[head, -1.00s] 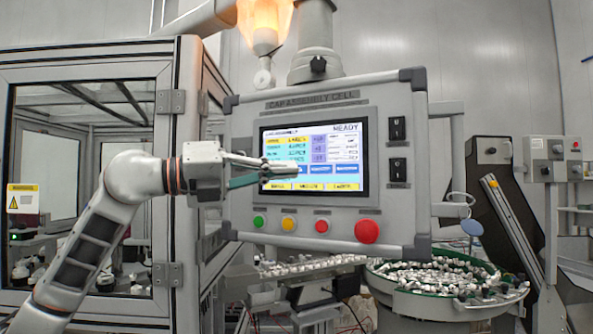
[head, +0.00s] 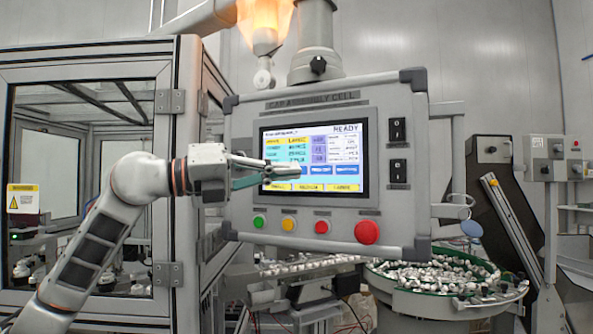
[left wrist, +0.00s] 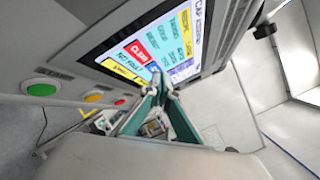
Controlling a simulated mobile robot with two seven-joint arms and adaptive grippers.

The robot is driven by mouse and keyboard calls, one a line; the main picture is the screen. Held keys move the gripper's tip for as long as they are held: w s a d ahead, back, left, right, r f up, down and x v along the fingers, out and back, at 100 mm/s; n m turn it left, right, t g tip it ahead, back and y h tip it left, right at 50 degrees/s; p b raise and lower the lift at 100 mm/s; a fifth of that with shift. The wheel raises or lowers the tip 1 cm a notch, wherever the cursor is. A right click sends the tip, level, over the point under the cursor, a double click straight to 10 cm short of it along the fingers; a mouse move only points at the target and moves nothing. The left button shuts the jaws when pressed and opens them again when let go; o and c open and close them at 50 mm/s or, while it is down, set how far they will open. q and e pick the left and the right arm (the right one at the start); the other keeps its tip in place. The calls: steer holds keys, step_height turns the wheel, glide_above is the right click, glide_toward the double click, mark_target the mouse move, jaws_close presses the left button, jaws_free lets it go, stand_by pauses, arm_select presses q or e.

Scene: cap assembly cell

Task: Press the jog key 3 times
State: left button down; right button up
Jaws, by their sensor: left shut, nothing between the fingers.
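The control panel's touchscreen (head: 345,150) is lit and reads READY at its top right. Blue keys (head: 346,170) sit in a row low on it, with yellow keys (head: 341,188) below. The lettering is too small to tell which key is the jog key. My left gripper (head: 297,172) is shut and empty, its fingertips in front of the screen's lower left part, covering some of it. In the left wrist view, the fingertips (left wrist: 165,84) lie by the screen's edge, near a red key (left wrist: 137,52). I cannot tell whether they touch the screen. My right gripper is out of view.
Below the screen are green (head: 259,221), yellow (head: 288,223) and red (head: 322,226) buttons and a large red button (head: 367,232). Two black switches (head: 397,130) are at the right. A bowl of caps (head: 440,280) stands below, and a framed enclosure (head: 90,110) at left.

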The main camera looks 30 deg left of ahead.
arm_select(q)
steer(key=shift+w, duration=0.2)
steer(key=shift+s, duration=0.2)
stand_by(0.3)
steer(key=shift+s, duration=0.55)
steer(key=s, duration=0.1)
steer(key=s+b, duration=0.1)
steer(key=s, duration=0.1)
steer(key=s+b, duration=0.1)
steer(key=s, duration=0.1)
steer(key=shift+d, duration=0.25)
steer(key=shift+w, duration=0.1)
stand_by(2.7)
